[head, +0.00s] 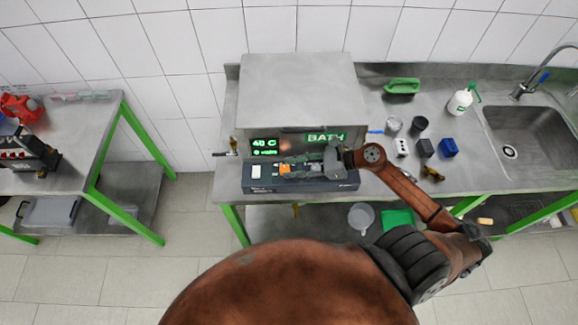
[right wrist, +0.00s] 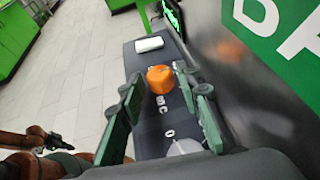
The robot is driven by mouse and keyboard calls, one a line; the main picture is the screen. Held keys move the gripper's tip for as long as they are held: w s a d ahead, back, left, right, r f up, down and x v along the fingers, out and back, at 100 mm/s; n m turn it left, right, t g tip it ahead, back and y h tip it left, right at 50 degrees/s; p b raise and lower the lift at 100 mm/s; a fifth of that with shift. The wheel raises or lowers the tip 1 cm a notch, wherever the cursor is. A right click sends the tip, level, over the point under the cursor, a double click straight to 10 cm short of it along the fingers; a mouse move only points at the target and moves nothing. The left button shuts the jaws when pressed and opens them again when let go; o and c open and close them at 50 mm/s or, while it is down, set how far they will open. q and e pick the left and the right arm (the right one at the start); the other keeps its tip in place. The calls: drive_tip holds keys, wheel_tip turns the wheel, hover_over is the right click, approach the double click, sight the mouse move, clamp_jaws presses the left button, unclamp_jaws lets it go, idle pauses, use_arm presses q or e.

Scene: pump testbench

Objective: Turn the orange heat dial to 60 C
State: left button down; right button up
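The orange heat dial (right wrist: 160,79) sits on the dark control panel (right wrist: 146,138) in the right wrist view, with white markings beside it. In the head view the dial (head: 285,168) is partly hidden by my right gripper (head: 292,169). In the right wrist view my right gripper (right wrist: 158,80) is open, with its two fingers apart on either side of the dial. I cannot tell whether they touch it. The display (head: 264,146) above the panel reads 40 C in green.
A white button (head: 256,171) is at the panel's left end. The green BATH sign (head: 326,137) is on the metal box (head: 300,90) behind. Cups and small blocks (head: 425,148) stand right of the box, before the sink (head: 530,130).

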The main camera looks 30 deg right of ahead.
drive_tip(key=shift+w+a+f, duration=0.25)
drive_tip(key=shift+w+a, duration=0.15)
drive_tip(key=shift+a, duration=0.15)
drive_tip(key=shift+c, duration=0.6)
clamp_jaws()
